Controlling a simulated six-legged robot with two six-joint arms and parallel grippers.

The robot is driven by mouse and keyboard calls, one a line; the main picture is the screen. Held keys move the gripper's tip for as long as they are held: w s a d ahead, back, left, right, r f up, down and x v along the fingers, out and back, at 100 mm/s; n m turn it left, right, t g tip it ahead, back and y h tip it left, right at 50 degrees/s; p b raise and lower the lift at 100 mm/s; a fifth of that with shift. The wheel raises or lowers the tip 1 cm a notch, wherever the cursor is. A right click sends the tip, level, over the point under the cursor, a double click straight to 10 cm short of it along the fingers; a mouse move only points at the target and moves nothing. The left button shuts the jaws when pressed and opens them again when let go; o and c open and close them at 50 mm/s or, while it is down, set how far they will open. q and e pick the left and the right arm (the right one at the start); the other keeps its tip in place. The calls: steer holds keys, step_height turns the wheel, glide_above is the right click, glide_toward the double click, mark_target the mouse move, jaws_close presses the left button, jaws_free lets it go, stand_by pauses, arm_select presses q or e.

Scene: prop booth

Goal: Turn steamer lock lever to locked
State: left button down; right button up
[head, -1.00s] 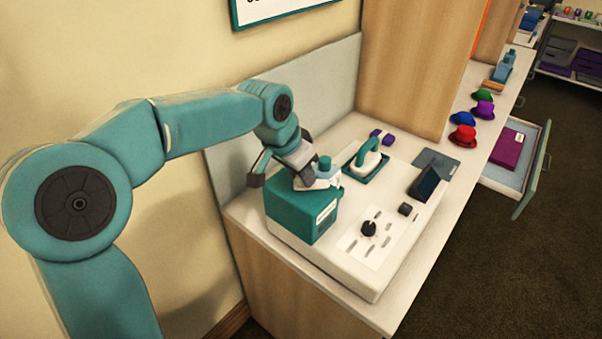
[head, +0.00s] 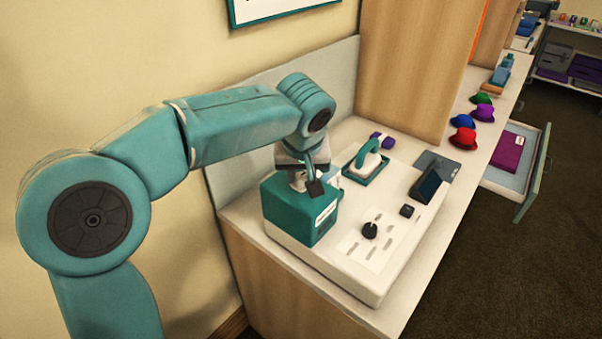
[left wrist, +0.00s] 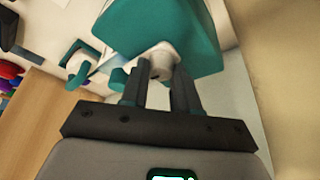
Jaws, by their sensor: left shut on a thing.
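The steamer is a white unit (head: 330,258) on the counter with a teal tank block (head: 285,208) at its near left corner. My left gripper (head: 306,182) is over the top of this block, shut on the lock lever. In the left wrist view, a white lever part (left wrist: 160,60) shows between the two dark fingers (left wrist: 158,92), against the teal block (left wrist: 165,25). A small teal knob (left wrist: 118,79) shows just left of the fingers. In the head view my wrist and fingers hide most of the lever, and I cannot read its lock marks. My right gripper is not in view.
A teal-handled steam head (head: 368,158) rests on the unit behind the block. An open drawer (head: 520,180) juts out right.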

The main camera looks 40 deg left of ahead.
arm_select(q)
steer(key=shift+n, duration=0.4)
steer(key=c, duration=1.1)
jaws_free()
steer(key=shift+c, duration=0.2)
steer(key=shift+o, duration=1.4)
steer(key=shift+s+d+r, duration=0.1)
steer(key=shift+s+r, duration=0.05)
steer(key=p+v, duration=0.2)
steer(key=v, duration=1.4)
steer(key=shift+d, duration=0.3)
